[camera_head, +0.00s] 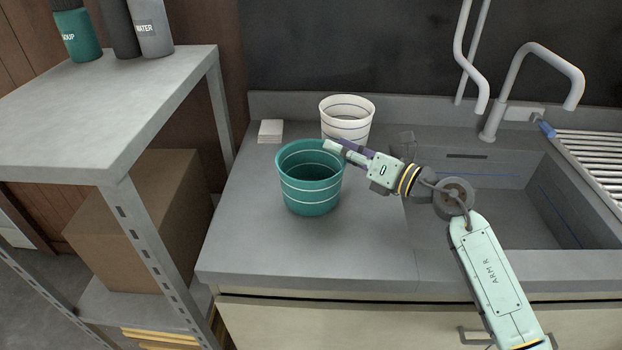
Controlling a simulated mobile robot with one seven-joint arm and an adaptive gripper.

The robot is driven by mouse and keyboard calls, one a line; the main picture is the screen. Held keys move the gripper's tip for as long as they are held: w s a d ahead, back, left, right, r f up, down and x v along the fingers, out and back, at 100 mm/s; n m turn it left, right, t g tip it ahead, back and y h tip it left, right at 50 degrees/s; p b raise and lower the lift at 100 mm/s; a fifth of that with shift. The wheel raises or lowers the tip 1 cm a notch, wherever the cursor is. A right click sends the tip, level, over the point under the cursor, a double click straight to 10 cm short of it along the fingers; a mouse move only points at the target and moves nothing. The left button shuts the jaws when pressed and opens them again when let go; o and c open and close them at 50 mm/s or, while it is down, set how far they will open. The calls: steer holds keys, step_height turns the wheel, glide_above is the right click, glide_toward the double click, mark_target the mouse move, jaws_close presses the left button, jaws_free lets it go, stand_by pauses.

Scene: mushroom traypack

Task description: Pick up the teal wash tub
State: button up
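The teal wash tub (312,191) stands upright on the grey counter, left of the sink. It has thin pale bands around its wall, and its inside looks empty. My gripper (336,147) reaches in from the right, with its fingers at the tub's far right rim. One pale fingertip overlaps the rim in the picture, and a dark purple finger part shows just behind it. I cannot tell whether the fingers touch the rim or have closed on it.
A white tub (347,107) with dark bands stands close behind my fingers. A small white stack (270,131) lies at the back left. The sink (500,195) and tap (520,80) are to the right. A grey shelf (120,90) stands left. The front counter is clear.

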jaws_close()
stand_by(0.3)
stand_by(0.6)
